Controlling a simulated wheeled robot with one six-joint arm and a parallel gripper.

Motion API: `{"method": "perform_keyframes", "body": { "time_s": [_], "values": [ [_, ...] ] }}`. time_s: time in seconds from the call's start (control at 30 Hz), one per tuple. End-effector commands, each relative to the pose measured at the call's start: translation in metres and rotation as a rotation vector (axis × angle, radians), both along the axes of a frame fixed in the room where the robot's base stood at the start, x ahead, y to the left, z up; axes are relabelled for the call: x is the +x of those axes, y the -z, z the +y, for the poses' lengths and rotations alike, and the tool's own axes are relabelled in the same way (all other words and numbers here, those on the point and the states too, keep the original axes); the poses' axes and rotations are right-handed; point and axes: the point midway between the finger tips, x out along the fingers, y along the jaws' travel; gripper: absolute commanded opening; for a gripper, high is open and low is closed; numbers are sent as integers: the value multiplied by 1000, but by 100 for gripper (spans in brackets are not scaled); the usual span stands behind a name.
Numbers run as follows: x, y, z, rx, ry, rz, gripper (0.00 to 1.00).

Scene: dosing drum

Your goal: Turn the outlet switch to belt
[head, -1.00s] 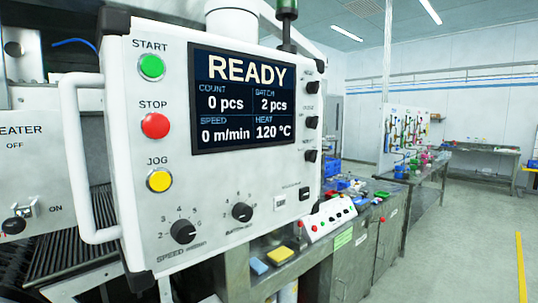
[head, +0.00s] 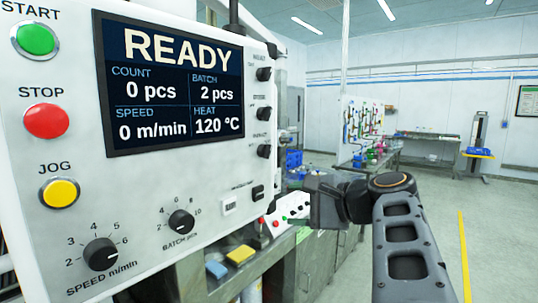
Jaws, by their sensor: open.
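A white control panel (head: 45,140) fills the left of the head view. Three small black switches sit in a column at its right edge: a top switch (head: 264,74), a middle switch (head: 263,113) and a bottom switch (head: 264,151). Their labels are too small and slanted to read, so I cannot tell which is the outlet switch or where it points. My gripper (head: 318,194) is open, dark and seen at a slant to the right of and below these switches. It appears apart from the panel. Its fingertips are hard to make out.
The screen (head: 170,85) reads READY, 0 pcs, 0 m/min, 120 °C. START (head: 36,39), STOP (head: 47,121) and JOG (head: 60,193) buttons, a speed knob (head: 100,254) and a batch knob (head: 181,222) share the panel. A bench with sponges (head: 240,254) stands below. Open floor lies right.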

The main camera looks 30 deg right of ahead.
Motion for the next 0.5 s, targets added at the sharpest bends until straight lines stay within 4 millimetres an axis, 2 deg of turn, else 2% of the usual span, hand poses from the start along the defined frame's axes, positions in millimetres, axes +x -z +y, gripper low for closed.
{"method": "perform_keyframes", "body": {
  "time_s": [0.03, 0.1, 0.2, 0.37, 0.5],
  "values": [
    [-6, -22, -13, 55, 33, -50, 61],
    [-14, -49, -24, 121, 51, -113, 61],
    [-23, -75, -33, 180, 62, -176, 61],
    [-21, -92, -33, 216, 62, -218, 61],
    [-1, -94, -23, 220, 57, -219, 61]
  ]
}}
